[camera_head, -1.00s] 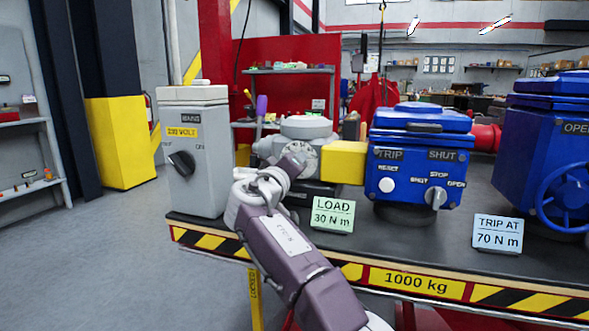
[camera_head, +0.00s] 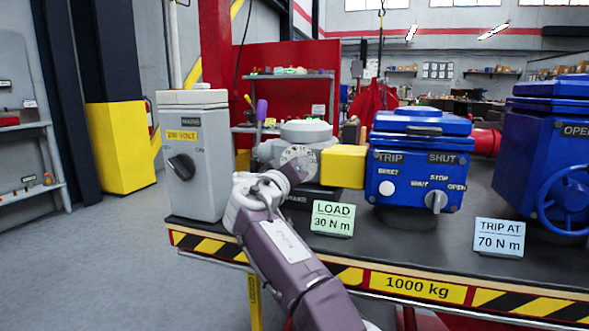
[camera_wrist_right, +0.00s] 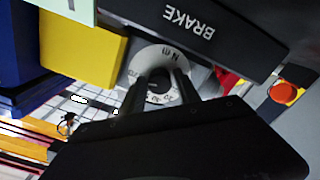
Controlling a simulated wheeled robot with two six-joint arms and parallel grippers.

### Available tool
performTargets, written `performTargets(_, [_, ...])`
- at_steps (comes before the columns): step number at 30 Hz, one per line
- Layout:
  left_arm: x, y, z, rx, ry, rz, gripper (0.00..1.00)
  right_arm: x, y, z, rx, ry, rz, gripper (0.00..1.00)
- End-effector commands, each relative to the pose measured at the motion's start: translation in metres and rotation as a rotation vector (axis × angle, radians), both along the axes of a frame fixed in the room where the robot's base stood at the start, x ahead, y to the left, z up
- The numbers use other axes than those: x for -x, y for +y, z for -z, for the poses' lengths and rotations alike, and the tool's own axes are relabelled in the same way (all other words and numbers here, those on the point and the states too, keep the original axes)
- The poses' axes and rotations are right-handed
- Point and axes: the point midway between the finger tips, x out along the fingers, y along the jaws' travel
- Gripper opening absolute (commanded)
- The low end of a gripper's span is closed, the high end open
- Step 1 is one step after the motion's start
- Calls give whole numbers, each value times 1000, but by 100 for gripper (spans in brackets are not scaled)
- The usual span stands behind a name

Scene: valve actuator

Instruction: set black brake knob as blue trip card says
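The pale blue trip card (camera_head: 498,237) reads "TRIP AT 70 N m" and stands at the bench front, right. My right gripper (camera_head: 290,174) is at the grey brake unit (camera_head: 306,131), in front of its round white dial (camera_head: 299,156). In the right wrist view the dial (camera_wrist_right: 147,60) is marked "N m" beside the word BRAKE. The two fingers of my right gripper (camera_wrist_right: 163,84) stand apart on either side of the dark knob (camera_wrist_right: 158,86) at the dial's centre. Whether they touch it is unclear, and the pointer setting is not readable. My left gripper is out of view.
A pale green card (camera_head: 333,218) reads "LOAD 30 N m". A yellow block (camera_head: 343,166) joins the brake to the blue actuator (camera_head: 418,160). A grey mains box (camera_head: 194,155) stands left. Another blue unit with a handwheel (camera_head: 566,198) stands right.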

Motion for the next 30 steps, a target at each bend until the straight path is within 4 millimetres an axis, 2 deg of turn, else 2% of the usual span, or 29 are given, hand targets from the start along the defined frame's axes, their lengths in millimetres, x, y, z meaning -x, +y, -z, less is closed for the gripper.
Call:
performTargets(11, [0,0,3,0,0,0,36,3,1,1,2,-1,-1,53])
performTargets(15, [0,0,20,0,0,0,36,27,9,5,2,-2,-4,53])
performTargets(21, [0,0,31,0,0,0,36,68,22,2,2,-2,-4,53])
performTargets(25, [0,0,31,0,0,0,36,83,28,0,3,0,-2,53])
performTargets(30, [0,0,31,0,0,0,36,87,28,0,2,0,1,53])
